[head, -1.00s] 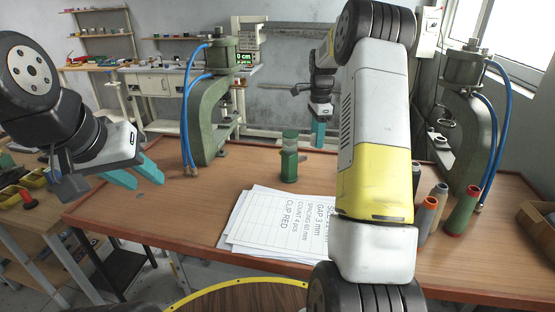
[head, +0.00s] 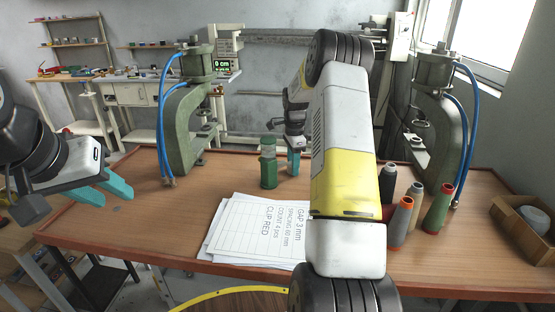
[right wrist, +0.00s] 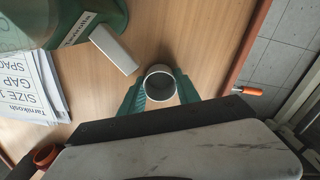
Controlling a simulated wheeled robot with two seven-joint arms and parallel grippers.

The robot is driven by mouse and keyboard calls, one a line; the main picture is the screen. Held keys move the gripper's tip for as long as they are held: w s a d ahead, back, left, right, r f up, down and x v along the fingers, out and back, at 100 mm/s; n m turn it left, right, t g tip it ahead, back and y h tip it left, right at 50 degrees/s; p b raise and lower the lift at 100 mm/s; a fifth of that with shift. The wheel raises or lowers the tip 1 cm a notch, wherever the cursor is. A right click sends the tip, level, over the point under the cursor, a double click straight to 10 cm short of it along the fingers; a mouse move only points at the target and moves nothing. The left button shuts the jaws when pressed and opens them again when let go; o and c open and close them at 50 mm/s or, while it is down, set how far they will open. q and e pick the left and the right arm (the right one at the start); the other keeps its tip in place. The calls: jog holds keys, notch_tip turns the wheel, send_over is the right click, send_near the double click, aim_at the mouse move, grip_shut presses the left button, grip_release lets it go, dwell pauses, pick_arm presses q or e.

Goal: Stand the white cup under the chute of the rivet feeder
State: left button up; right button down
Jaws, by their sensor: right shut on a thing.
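The white cup (right wrist: 160,83) is seen from above in the right wrist view, with its open mouth facing the camera. My right gripper (right wrist: 160,92) is shut on it, one teal finger on each side. In the head view my right gripper (head: 293,162) points down just right of the green rivet feeder (head: 268,165); the cup cannot be made out there. In the right wrist view the green feeder body (right wrist: 75,20) has a pale chute (right wrist: 113,50) pointing toward the cup, a small gap apart. Whether the cup touches the table is unclear. My left gripper (head: 104,188) is open and empty.
Printed sheets (head: 255,232) lie in front of the feeder. Two green presses with blue hoses, a left one (head: 185,125) and a right one (head: 440,130), flank the wooden table (head: 150,225). Several thread cones (head: 400,220) stand right of my right arm. A cardboard box (head: 525,222) sits at the right edge.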

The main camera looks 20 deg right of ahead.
jog(key=shift+f, duration=0.1)
jog(key=c, duration=0.9)
grip_release()
